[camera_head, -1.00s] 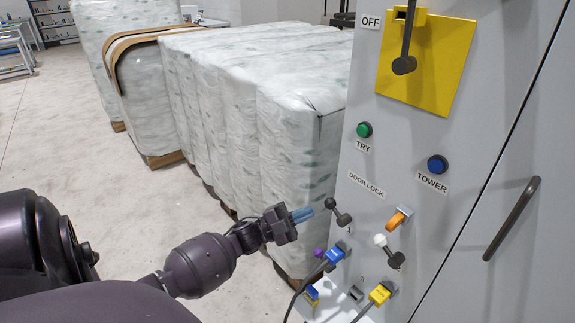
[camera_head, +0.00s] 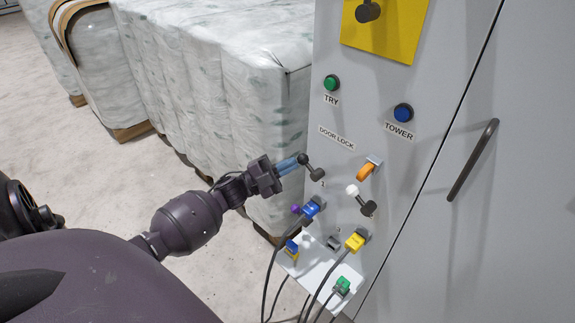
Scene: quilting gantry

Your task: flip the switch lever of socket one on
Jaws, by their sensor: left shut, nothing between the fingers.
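On the grey cabinet front, the switch lever with a dark knob (camera_head: 303,159) sticks out up and to the left from its dark round base (camera_head: 317,174). A small "1" label is just below that base. Under it a blue plug (camera_head: 312,208) sits in a socket, with a purple knob (camera_head: 295,208) beside it. My left gripper (camera_head: 290,164) comes in from the left, its blue fingers shut and empty. The fingertips are at the dark knob's left side; I cannot tell whether they touch it. My right gripper is not in view.
A second lever with a white knob (camera_head: 352,190) and an orange handle (camera_head: 367,171) are to the right. A yellow plug (camera_head: 355,241), a green plug (camera_head: 342,285) and hanging cables are below. Wrapped bales (camera_head: 215,80) stand behind on the left. A door handle (camera_head: 473,160) is far right.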

